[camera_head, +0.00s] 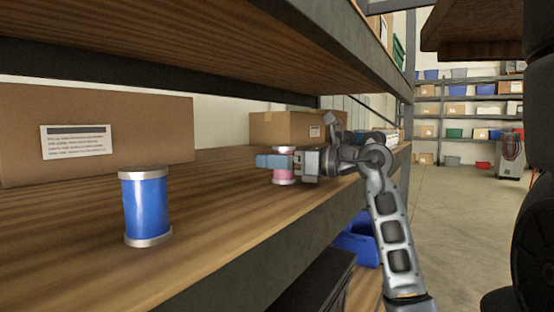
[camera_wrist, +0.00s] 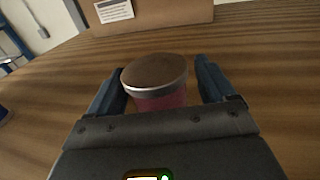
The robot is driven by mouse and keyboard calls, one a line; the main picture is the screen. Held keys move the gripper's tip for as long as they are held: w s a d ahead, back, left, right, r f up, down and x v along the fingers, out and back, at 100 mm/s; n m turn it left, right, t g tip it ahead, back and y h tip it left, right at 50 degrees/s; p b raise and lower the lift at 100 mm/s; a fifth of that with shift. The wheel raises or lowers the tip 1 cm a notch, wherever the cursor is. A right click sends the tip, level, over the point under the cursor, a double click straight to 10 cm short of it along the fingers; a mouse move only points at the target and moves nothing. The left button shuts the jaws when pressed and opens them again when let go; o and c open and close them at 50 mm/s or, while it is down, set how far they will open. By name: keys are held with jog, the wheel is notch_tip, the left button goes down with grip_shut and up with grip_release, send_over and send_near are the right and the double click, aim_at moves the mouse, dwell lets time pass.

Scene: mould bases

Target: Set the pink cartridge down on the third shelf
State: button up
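The pink cartridge (camera_head: 284,179) has pale metal end caps and appears to stand upright on the wooden shelf (camera_head: 225,215). In the wrist view, the pink cartridge (camera_wrist: 160,100) shows its brown-looking top with a silver rim. My gripper (camera_head: 272,161) reaches in from the right, its blue fingers at the cartridge's height. In the wrist view, my gripper (camera_wrist: 160,80) has one finger on each side of the cartridge, with a narrow gap at the right finger. One finger hides the cartridge's middle in the head view.
A blue cartridge (camera_head: 146,208) stands upright nearer on the same shelf. A large cardboard box (camera_head: 95,135) stands at the left, another box (camera_head: 285,127) behind my gripper. An upper shelf (camera_head: 200,40) hangs overhead. Bare board lies between the two cartridges.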

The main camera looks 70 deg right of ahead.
jog(key=shift+r, duration=0.1)
jog(key=shift+s+r, duration=0.1)
jog(key=s+b, duration=0.1)
jog(key=s, duration=0.5)
jog(key=s+b, duration=0.1)
jog(key=s, duration=0.5)
jog(key=shift+a, duration=0.2)
